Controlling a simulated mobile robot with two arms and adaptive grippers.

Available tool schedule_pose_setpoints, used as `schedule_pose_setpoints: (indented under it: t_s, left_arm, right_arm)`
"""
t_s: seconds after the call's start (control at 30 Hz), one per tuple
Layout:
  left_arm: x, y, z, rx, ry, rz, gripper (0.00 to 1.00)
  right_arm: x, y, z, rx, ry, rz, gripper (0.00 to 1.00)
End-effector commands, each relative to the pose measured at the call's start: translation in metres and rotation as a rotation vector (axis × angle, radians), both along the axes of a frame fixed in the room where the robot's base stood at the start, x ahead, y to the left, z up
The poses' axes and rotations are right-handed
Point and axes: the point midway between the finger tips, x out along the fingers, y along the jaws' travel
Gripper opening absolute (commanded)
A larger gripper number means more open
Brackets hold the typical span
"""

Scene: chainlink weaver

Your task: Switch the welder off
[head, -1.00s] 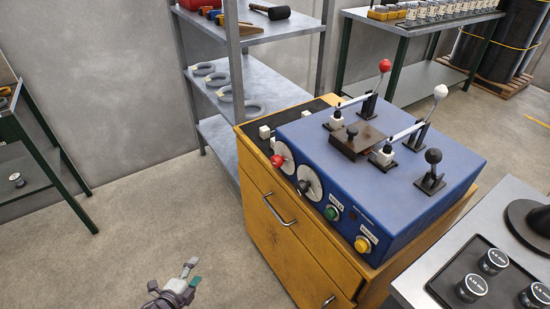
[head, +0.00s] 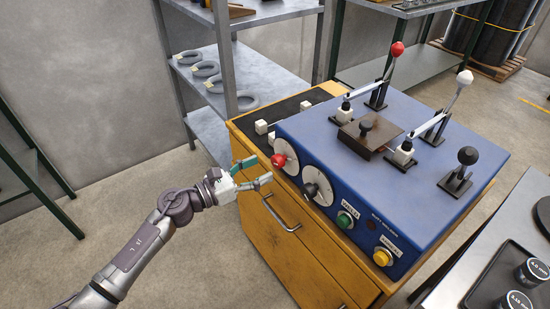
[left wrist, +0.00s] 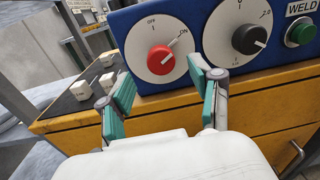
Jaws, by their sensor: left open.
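The blue welder (head: 400,150) sits on a yellow wooden cabinet. On its front face is a red knob (head: 278,160) on a white dial. In the left wrist view the red knob (left wrist: 160,59) has a white mark pointing up and right toward the ON label (left wrist: 183,33); an OFF label (left wrist: 152,20) is at the upper left. My left gripper (head: 256,172) is open and empty, just in front of the red knob and apart from it. Its teal-padded fingers (left wrist: 158,78) frame the knob from below in the left wrist view. My right gripper is not in view.
A black knob (head: 311,190) sits right beside the red one, with a green button (head: 345,220) and yellow button (head: 382,257) further right. White blocks (head: 261,126) lie on the cabinet's black top. The yellow cabinet (head: 300,255) has a protruding handle below the gripper.

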Motion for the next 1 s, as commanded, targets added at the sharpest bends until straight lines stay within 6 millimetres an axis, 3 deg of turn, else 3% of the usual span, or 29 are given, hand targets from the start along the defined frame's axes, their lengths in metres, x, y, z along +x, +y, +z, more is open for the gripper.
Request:
schedule_pose_setpoints:
  t_s: [0.1, 0.3, 0.7, 1.0]
  left_arm:
    - [0.014, -0.02, 0.002, -0.004, 0.001, 0.001, 0.64]
    - [0.027, -0.04, 0.0, -0.002, 0.001, 0.001, 0.64]
    - [0.031, -0.046, 0.0, -0.002, 0.003, 0.001, 0.64]
    - [0.031, -0.045, 0.0, -0.002, 0.002, 0.001, 0.14]
  right_arm:
    - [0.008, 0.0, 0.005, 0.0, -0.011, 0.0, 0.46]
    - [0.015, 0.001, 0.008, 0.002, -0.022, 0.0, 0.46]
    - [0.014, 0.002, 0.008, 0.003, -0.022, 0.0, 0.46]
    - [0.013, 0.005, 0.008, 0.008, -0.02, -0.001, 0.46]
